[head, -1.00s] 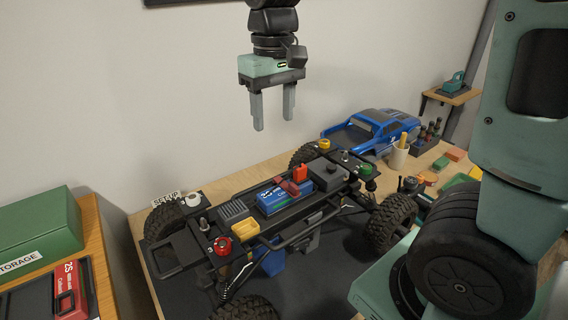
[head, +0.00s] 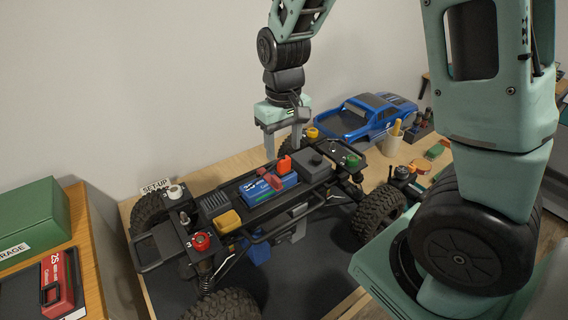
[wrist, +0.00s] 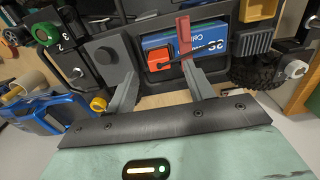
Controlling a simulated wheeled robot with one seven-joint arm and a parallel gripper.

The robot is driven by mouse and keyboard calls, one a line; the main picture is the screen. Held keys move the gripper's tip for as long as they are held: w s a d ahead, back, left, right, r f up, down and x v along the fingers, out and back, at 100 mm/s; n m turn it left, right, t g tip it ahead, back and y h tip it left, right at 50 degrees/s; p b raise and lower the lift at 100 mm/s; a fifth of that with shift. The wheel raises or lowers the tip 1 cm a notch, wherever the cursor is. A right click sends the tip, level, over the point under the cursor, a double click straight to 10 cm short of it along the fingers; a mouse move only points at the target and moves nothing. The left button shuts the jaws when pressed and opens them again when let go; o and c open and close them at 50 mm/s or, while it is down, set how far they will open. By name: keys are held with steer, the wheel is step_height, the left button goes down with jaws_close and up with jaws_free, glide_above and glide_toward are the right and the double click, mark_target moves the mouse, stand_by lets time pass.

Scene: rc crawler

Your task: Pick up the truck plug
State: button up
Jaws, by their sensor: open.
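An orange-red plug (head: 285,165) stands on the crawler truck chassis (head: 240,203), at the far end of the blue battery (head: 262,190). I take it to be the truck plug, though no label shows. A darker red piece (head: 269,177) lies across the battery. My gripper (head: 283,151) is open and empty, pointing down above the far side of the chassis. In the wrist view the orange plug (wrist: 160,61) shows between my two fingertips (wrist: 160,77), beyond them and apparently not touched. The red piece (wrist: 184,38) is just beside it.
A dark box (head: 316,160) sits right of the plug on the chassis. A yellow block (head: 228,222) and coloured knobs, such as the red one (head: 201,242), stand around it. A blue truck body (head: 368,120) is behind right. A green box (head: 32,218) is at left.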

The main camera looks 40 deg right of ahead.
mark_target(284, 158)
step_height(284, 158, down, 4)
steer(key=shift+f+p, duration=0.1)
steer(key=shift+p, duration=0.2)
steer(key=c, duration=1)
steer(key=shift+c, duration=0.2)
